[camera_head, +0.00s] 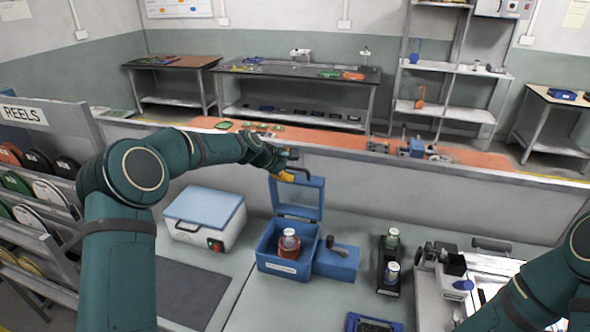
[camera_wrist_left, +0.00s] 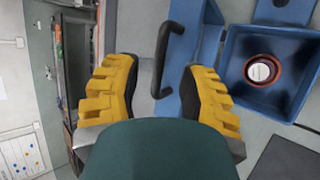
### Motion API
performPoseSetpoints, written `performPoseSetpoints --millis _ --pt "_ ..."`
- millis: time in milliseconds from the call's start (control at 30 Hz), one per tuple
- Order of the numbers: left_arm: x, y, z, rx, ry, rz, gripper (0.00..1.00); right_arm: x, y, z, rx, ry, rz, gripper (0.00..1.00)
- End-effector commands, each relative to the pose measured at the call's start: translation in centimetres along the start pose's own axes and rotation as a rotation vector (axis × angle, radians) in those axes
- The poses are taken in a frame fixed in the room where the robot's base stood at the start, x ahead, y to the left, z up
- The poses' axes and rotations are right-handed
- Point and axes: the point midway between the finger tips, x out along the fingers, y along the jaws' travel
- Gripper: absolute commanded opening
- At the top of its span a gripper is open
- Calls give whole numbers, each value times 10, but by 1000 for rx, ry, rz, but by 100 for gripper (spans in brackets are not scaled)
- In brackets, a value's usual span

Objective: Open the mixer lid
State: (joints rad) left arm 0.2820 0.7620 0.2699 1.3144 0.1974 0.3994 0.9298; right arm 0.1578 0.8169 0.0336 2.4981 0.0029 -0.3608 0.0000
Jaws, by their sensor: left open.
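The blue mixer (camera_head: 268,262) stands on the bench with its lid (camera_head: 301,194) raised upright at the back. A jar with red contents (camera_head: 289,245) sits inside; its round top also shows in the left wrist view (camera_wrist_left: 262,70). My left gripper (camera_head: 287,174) is at the raised lid's upper edge, by the lid's dark handle (camera_head: 298,172). In the left wrist view, the yellow fingers of my left gripper (camera_wrist_left: 160,68) are spread apart, with the black handle (camera_wrist_left: 172,50) showing between them; contact is not clear. My right gripper is out of view.
A white box with a light-blue top (camera_head: 205,207) stands left of the mixer. A black holder with small jars (camera_head: 388,275) stands to the right, beside white equipment (camera_head: 440,300). A reel rack (camera_head: 40,190) is at the left. A dark mat (camera_head: 190,290) lies clear.

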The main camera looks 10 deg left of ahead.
Motion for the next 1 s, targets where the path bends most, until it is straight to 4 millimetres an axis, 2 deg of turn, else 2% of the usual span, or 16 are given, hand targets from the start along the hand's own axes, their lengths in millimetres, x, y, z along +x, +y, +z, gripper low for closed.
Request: performPoseSetpoints --millis 33,200,400,600,1000 --pt "-13 1 -1 -2 3 3 41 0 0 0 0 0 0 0" --pt "-47 1 -1 -2 2 2 41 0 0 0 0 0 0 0" --pt "-77 0 0 -1 1 2 41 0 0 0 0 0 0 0" --pt "-88 0 0 -1 0 0 41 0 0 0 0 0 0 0" --pt "-88 0 0 -1 0 1 41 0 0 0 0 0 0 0"
